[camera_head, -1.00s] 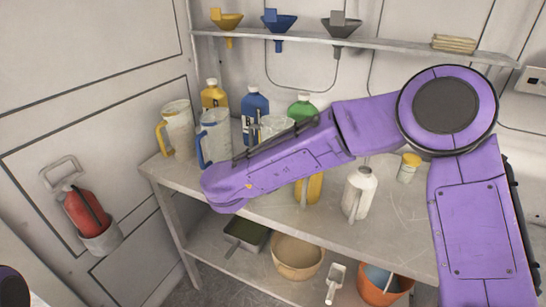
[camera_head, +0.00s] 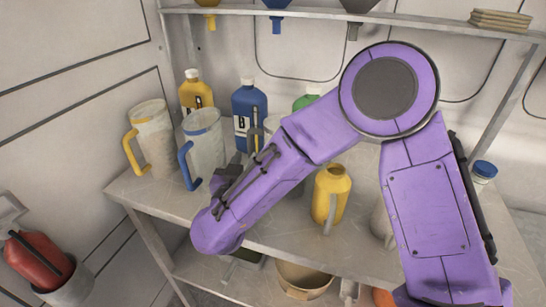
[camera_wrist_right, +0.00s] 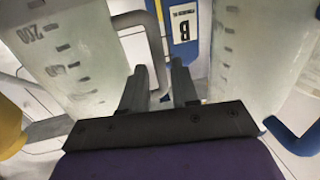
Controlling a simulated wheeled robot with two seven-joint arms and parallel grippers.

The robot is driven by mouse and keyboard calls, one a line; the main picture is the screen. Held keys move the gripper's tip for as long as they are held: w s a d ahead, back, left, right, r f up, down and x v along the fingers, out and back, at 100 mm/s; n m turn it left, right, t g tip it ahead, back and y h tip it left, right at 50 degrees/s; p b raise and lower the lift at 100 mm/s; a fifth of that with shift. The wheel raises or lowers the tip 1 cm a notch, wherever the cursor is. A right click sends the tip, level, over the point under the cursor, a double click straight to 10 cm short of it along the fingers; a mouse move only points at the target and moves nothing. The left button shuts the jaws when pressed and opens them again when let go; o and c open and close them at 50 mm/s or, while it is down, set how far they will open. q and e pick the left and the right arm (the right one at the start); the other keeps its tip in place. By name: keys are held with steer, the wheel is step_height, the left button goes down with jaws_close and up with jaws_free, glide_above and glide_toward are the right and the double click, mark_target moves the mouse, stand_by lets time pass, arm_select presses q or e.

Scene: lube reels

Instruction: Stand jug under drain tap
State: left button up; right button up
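A clear jug with a yellow handle (camera_head: 155,140) stands at the left of the bench. A clear jug with a blue rim and handle (camera_head: 205,145) stands beside it. A third clear jug (camera_head: 271,124) is mostly hidden behind my right arm; in the wrist view it appears to be the left jug (camera_wrist_right: 75,50), with a grey handle (camera_wrist_right: 155,45). My right gripper (camera_head: 256,158) is between the blue-handled and third jugs. Its fingers (camera_wrist_right: 160,80) are apart, with the grey handle seen between them; contact is unclear. My left gripper and any drain tap are not visible.
Yellow (camera_head: 197,92), blue (camera_head: 249,103) and green (camera_head: 306,98) bottles stand behind the jugs. A yellow can (camera_head: 330,193) stands right of my forearm. A shelf with funnels (camera_head: 420,20) runs above. A tan basin (camera_head: 303,278) is below the bench.

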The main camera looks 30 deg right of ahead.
mark_target(250, 150)
steer(key=p+x, duration=0.1)
steer(key=x, duration=0.5)
steer(key=shift+w+d+p, duration=0.2)
steer(key=shift+w+p, duration=0.05)
steer(key=shift+p, duration=0.15)
steer(key=shift+w+d, duration=0.1)
steer(key=shift+d, duration=0.15)
steer(key=shift+r, duration=0.1)
steer(key=shift+a, duration=0.1)
jaws_close()
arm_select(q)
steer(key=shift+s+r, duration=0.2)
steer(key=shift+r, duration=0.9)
